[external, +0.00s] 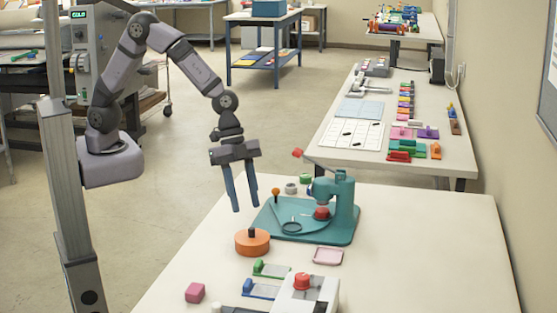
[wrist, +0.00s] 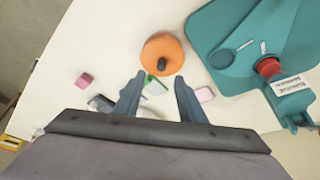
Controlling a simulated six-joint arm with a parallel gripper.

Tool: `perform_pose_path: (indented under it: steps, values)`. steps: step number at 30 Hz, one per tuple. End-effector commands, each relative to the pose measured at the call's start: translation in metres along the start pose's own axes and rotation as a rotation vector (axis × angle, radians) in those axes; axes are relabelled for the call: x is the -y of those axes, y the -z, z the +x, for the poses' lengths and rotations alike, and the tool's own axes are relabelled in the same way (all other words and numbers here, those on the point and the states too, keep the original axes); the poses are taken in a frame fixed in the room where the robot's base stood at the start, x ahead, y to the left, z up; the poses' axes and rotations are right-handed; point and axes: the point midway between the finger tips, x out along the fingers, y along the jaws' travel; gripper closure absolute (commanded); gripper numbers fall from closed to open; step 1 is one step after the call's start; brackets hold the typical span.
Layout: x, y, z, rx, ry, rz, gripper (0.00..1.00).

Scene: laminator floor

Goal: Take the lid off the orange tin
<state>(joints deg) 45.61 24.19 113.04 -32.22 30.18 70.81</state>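The orange tin (external: 252,244) stands on the white table, a low round tin with an orange top and a dark knob (external: 251,232) in the middle. In the wrist view the tin (wrist: 153,48) lies beyond my fingertips, its knob (wrist: 161,64) a little right of its centre. My gripper (external: 244,204) points down, open and empty, above and slightly left of the tin in the external view. Its two blue-grey fingers are spread apart and touch nothing; the gap between them also shows in the wrist view (wrist: 159,80).
A teal press (external: 335,232) stands right of the tin. A pink cube (external: 195,292), green and blue holders (external: 262,290), a pink tray (external: 328,256) and a white device with a red knob (external: 303,282) sit nearer the front.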

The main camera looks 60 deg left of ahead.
Motion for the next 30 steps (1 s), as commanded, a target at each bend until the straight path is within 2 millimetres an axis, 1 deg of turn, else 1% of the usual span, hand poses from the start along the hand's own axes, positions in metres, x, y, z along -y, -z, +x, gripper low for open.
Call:
perform_pose_path:
  steps: [6, 14, 17, 24, 30]
  values:
    - [0.000, 0.000, 0.014, 0.002, -0.001, -0.002, 0.63]
    - [0.000, 0.000, 0.020, 0.002, -0.002, -0.001, 0.63]
    - [0.001, -0.001, 0.028, 0.004, -0.003, -0.002, 0.63]
    - [0.002, -0.002, 0.054, 0.003, -0.003, -0.001, 0.63]
    - [0.003, -0.002, 0.066, 0.002, 0.000, -0.002, 0.63]
